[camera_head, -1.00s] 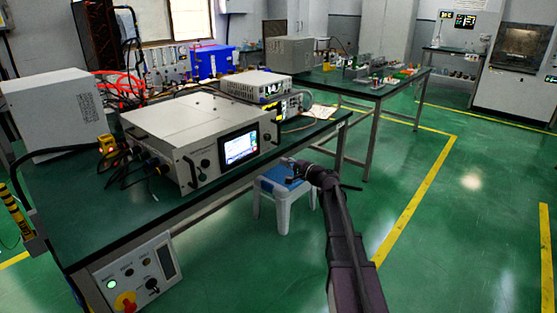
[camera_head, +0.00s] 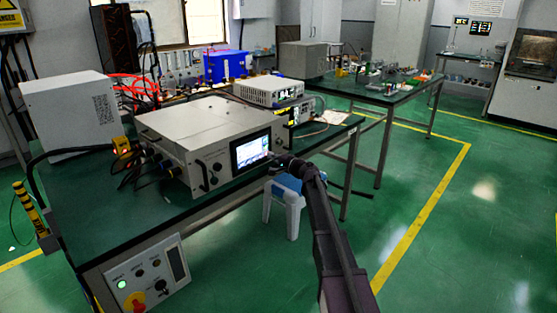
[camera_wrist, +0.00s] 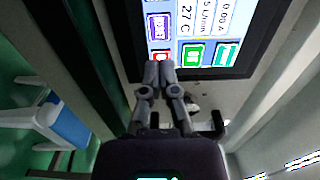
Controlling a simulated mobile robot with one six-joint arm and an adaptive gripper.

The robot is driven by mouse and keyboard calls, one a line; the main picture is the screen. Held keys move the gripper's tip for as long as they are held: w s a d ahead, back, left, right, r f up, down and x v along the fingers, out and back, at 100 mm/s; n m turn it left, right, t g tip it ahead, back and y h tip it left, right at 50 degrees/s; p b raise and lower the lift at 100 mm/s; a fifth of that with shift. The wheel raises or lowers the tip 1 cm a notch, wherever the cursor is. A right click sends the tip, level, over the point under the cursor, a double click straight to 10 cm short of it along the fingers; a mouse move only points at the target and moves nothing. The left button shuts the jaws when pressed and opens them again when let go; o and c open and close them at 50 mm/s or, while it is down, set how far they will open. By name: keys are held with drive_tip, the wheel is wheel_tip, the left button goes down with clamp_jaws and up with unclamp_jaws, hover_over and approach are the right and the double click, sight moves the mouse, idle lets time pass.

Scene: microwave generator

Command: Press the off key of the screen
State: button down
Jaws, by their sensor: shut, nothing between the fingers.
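The lit screen (camera_head: 250,150) is on the front panel of a light grey generator box on the bench. In the wrist view the screen (camera_wrist: 210,20) fills the upper middle, with a purple key (camera_wrist: 158,27), a green key (camera_wrist: 193,54) and a teal key (camera_wrist: 226,53). A red key (camera_wrist: 159,55) lies just above my fingertips and is partly hidden by them. I cannot read which key is the off key. My gripper (camera_wrist: 158,72) is shut and empty, its fingertips over the screen's lower edge; contact cannot be told. In the head view my gripper (camera_head: 272,158) is at the screen's right side.
The generator box (camera_head: 205,125) stands on a green-topped bench (camera_head: 90,220) with cables at its left. Black handles stick out of its front. A blue-topped stool (camera_head: 287,185) stands below my arm. The green floor to the right is open.

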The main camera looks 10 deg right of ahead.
drive_tip(key=shift+w+a, duration=0.2)
drive_tip(key=shift+w, duration=0.05)
drive_tip(key=shift+w+a, duration=0.3)
drive_tip(key=shift+w, duration=0.2)
drive_tip(key=shift+w+a+r, duration=0.25)
drive_tip(key=shift+w, duration=0.1)
drive_tip(key=shift+s+d, duration=0.3)
drive_tip(key=shift+s, duration=0.15)
drive_tip(key=v, duration=1.4)
drive_tip(key=shift+s+d, duration=0.1)
drive_tip(key=shift+s, duration=0.05)
